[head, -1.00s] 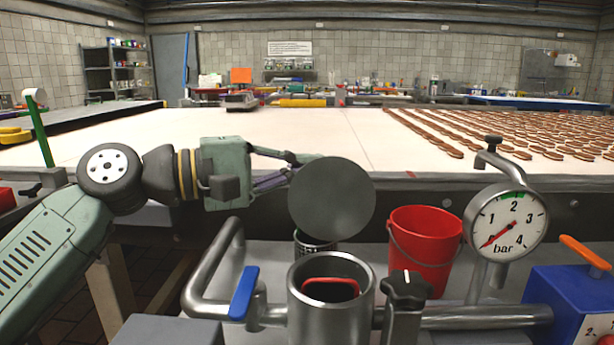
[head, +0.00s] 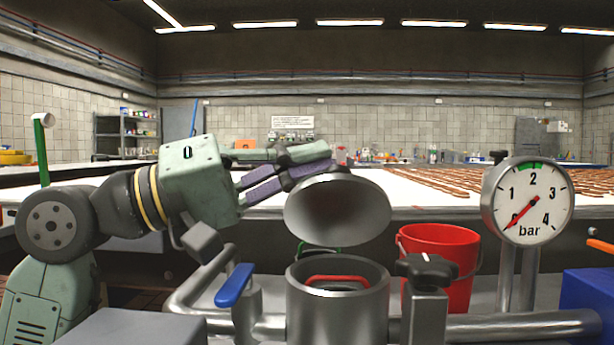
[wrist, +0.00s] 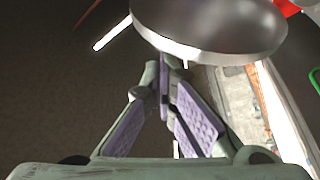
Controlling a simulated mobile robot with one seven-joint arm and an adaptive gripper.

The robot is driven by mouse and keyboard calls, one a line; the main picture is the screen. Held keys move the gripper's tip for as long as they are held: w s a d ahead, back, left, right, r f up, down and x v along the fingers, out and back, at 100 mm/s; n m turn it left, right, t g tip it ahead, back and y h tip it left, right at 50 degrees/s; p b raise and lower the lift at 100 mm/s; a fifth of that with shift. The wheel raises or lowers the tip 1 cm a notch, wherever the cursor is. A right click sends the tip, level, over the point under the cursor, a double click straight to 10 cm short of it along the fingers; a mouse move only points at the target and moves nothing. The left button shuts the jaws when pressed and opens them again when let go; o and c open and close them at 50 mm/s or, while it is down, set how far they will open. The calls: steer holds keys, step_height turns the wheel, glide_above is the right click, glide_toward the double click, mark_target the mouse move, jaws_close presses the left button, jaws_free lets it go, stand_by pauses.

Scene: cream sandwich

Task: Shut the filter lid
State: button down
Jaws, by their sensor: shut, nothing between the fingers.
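The filter lid (head: 338,212) is a round grey metal disc, tilted above the open filter housing (head: 338,312), its hollow underside toward me and downward. A gap shows between the lid's lower rim and the housing mouth. A red handle (head: 338,283) sits inside the housing. My gripper (head: 328,160) is shut and empty, its purple-padded fingers at the lid's upper rim, coming from the left. In the wrist view the lid (wrist: 210,25) is just beyond the fingertips (wrist: 168,62); I cannot tell for certain whether they touch it.
A pipe with a blue lever (head: 234,286) is left of the housing. A black knob (head: 426,270), a red bucket (head: 438,265) and a pressure gauge (head: 530,202) stand to the right. A blue box (head: 590,300) is at the far right. A conveyor (head: 440,190) runs behind.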

mark_target(324, 188)
steer(key=shift+s+f+b, duration=0.25)
steer(key=shift+s, duration=0.4)
steer(key=shift+s+f+b, duration=0.2)
steer(key=shift+s, duration=0.4)
steer(key=shift+s+f+b, duration=0.35)
steer(key=shift+s+f, duration=0.15)
steer(key=shift+s, duration=0.25)
steer(key=shift+s+f+b, duration=0.3)
steer(key=shift+s+f, duration=0.15)
steer(key=shift+s, duration=0.25)
